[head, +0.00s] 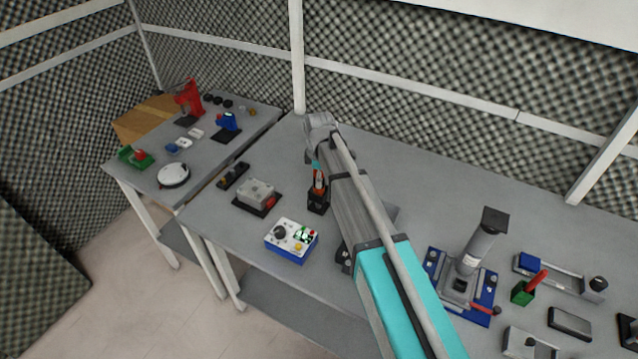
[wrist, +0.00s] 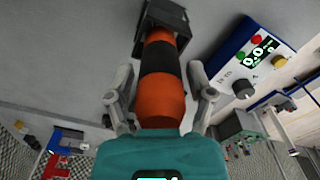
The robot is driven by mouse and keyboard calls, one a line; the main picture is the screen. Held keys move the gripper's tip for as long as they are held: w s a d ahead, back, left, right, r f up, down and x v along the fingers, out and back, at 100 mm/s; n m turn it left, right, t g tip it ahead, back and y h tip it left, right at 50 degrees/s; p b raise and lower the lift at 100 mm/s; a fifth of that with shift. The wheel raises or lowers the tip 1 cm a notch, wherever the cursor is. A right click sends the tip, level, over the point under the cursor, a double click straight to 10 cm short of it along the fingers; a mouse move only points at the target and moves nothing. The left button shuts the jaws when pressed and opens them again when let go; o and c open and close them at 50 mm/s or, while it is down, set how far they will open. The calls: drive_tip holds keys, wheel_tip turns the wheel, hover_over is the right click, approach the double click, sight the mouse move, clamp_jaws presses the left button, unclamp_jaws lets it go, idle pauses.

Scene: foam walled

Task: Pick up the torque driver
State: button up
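The torque driver (head: 319,182) stands upright in a small black stand (head: 318,204) on the grey bench. It has an orange handle with black bands and a teal head. In the wrist view the orange and black handle (wrist: 162,95) runs up into the dark stand (wrist: 163,18), with the teal head (wrist: 160,157) nearest the camera. My gripper (wrist: 160,88) has one finger on each side of the handle, with small gaps visible between fingers and handle. It looks open around the driver. In the head view my arm hides the fingers.
A blue-and-white control box (head: 291,241) stands just in front of the driver. A grey box on a black base (head: 257,195) is to its left. A blue press fixture (head: 463,282) is to the right. The bench behind is clear.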

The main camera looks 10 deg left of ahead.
clamp_jaws()
wheel_tip(320, 180, up, 10)
drive_tip(key=p, duration=1)
idle(1.0)
wheel_tip(320, 180, up, 9)
drive_tip(key=p, duration=0.9)
idle(0.9)
drive_tip(key=shift+f, duration=0.1)
idle(0.3)
